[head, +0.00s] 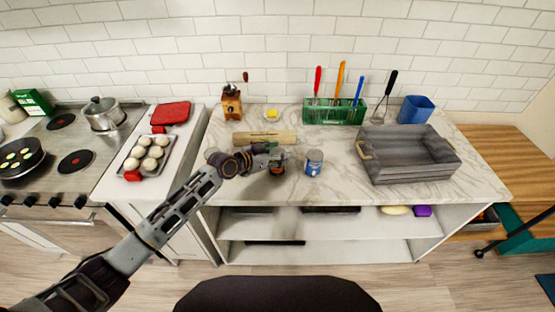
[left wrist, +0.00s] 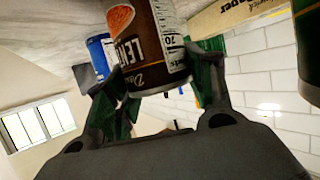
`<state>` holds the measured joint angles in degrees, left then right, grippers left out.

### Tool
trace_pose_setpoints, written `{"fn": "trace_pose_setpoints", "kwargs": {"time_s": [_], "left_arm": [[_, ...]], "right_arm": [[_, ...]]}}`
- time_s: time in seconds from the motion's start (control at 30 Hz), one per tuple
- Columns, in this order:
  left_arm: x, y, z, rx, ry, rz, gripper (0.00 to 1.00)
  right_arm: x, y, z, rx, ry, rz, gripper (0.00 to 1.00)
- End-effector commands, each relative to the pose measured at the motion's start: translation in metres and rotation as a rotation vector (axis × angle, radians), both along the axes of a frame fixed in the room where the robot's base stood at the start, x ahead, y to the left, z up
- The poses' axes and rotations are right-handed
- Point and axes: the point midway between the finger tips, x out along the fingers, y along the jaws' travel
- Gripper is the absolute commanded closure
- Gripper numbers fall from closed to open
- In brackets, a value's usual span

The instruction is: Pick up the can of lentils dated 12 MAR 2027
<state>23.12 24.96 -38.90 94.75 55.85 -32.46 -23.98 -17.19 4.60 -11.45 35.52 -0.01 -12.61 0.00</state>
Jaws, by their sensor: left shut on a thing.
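My left gripper (head: 276,160) is shut on a brown can of lentils (left wrist: 160,45) with a partly visible "LENT" label and a picture of orange lentils. The can is tilted in the left wrist view, between the two green-lined fingers. In the head view the held can (head: 277,170) shows as a small dark shape below the fingers, over the marble counter (head: 345,190); I cannot tell whether it touches it. No date is readable on it. My right gripper is not in view.
A blue can (head: 314,162) stands just right of the gripper. A long paper box (head: 264,138) lies behind it. A grey crate (head: 410,172) stands to the right, a green utensil rack (head: 333,116) at the back. A dark can (left wrist: 310,45) is cut off at the wrist view's right edge.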

Motion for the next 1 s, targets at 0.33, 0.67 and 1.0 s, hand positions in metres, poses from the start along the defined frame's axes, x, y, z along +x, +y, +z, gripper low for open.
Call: {"fn": "trace_pose_setpoints", "kwargs": {"time_s": [0.33, 0.67, 1.0], "left_arm": [[0.001, 0.000, 0.018, -0.001, -0.005, 0.000, 0.81], [0.001, 0.000, 0.064, -0.001, -0.006, -0.001, 0.81], [0.000, 0.000, 0.098, -0.002, -0.003, 0.000, 0.81]], "right_arm": [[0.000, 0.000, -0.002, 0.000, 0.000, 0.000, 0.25], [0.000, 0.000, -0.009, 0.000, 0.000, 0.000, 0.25], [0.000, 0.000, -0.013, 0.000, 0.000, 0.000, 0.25]]}}
